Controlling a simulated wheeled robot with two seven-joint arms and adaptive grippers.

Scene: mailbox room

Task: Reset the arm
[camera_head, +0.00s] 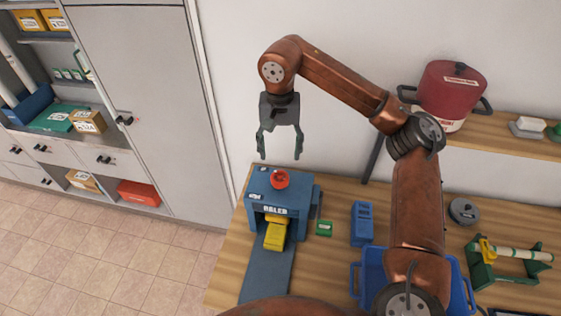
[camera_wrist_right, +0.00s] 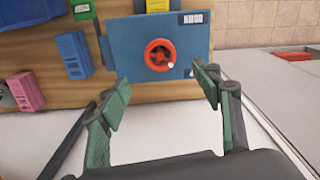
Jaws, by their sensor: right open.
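My right arm is a copper-coloured arm that arches over the table in the head view. Its gripper (camera_head: 280,156) points down with its green fingers apart and nothing between them. It is above the blue baler (camera_head: 291,200), which has a red round knob (camera_head: 280,179) on top. In the right wrist view the open fingers (camera_wrist_right: 163,88) frame the baler (camera_wrist_right: 125,45), and the red knob (camera_wrist_right: 159,55) lies ahead between them, apart from both fingers. My left gripper is not in the head view.
A yellow block (camera_head: 275,237) sits at the baler's front opening. A green block (camera_head: 324,228), a blue box (camera_head: 362,223) and a blue tray (camera_head: 462,292) are on the wooden table (camera_head: 337,265). A red pot (camera_head: 450,95) stands on the shelf. A cabinet (camera_head: 140,80) is at left.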

